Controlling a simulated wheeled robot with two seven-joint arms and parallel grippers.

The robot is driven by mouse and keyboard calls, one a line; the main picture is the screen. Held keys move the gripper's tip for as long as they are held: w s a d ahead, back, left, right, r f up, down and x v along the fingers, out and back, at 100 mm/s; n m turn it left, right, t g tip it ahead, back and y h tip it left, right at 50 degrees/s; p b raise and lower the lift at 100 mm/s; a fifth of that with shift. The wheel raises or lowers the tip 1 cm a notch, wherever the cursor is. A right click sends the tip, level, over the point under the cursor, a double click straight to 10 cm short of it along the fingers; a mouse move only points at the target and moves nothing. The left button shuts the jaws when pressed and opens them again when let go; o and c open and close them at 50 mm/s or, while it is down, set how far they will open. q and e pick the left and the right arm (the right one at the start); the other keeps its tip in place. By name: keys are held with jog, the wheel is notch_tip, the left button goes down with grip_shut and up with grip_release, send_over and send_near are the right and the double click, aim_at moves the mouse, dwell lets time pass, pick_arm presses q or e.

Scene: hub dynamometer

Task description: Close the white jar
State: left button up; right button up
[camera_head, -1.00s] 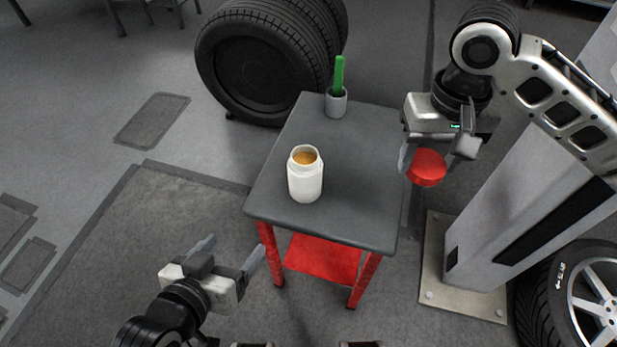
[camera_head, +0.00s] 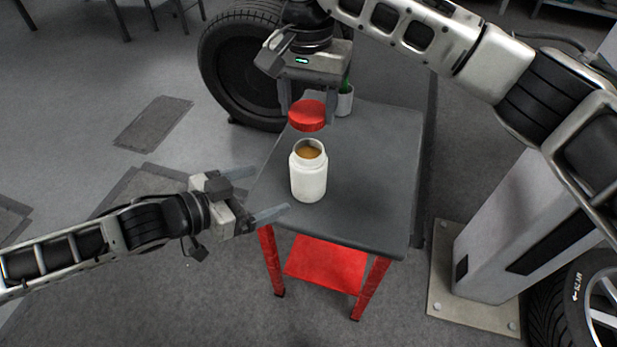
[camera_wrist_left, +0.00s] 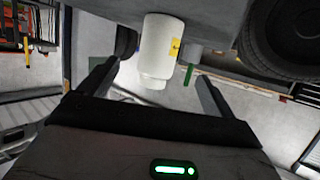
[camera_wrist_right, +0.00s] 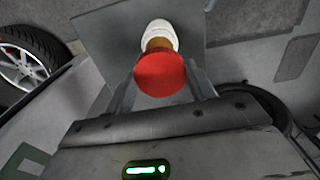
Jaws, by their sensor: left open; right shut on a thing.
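The white jar (camera_head: 308,178) stands upright and open on the grey table, with brown contents at its mouth. It also shows in the left wrist view (camera_wrist_left: 158,48), between the open fingers, and in the right wrist view (camera_wrist_right: 159,32). The red lid (camera_head: 306,116) is held by my right gripper (camera_head: 307,106), just above and behind the jar mouth in the head view, apart from it. The lid fills the space between the fingers in the right wrist view (camera_wrist_right: 160,74). My left gripper (camera_head: 270,194) is open and empty, left of the jar, its fingers pointing toward it.
The grey table (camera_head: 375,190) has red legs and a red lower shelf (camera_head: 325,265). A grey cup (camera_head: 345,101) with a green item stands at the table's back, partly hidden by my right gripper. A large tyre (camera_head: 235,75) is behind. The table's right side is clear.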

pick_arm(q)
jog(key=shift+d, duration=0.1)
jog(key=x, duration=1.2)
jog(key=c, duration=1.5)
pick_arm(e)
send_over(308, 157)
jog(key=shift+w+f, duration=0.1)
jog(key=shift+f, duration=2.4)
jog(key=shift+f, duration=0.9)
jog(key=shift+f, duration=0.55)
